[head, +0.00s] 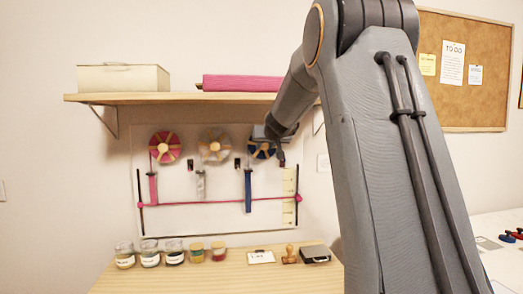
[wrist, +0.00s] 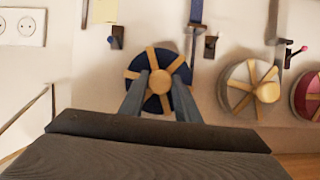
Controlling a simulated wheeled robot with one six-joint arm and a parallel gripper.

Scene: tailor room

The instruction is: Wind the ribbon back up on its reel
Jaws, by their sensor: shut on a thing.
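Three reels hang in a row on a wall board (head: 220,222): a pink reel (head: 164,148), a pale grey reel (head: 213,148) and a blue reel (head: 259,153), each with wooden spokes. A blue ribbon (head: 248,190) hangs down left of the blue reel, its lower end below a pink horizontal line (head: 220,202). In the wrist view, my gripper (wrist: 161,84) is at the front of the blue reel (wrist: 150,101), its fingers either side of the wooden centre knob (wrist: 161,79), shut on it. My arm partly hides the blue reel in the head view.
A pink ribbon (head: 153,188) and a grey ribbon (head: 200,185) hang left of their reels. A shelf (head: 180,98) juts out above the board with a box (head: 123,78) and pink cloth (head: 241,82). Jars (head: 149,252) and a stamp (head: 290,255) stand on the table below.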

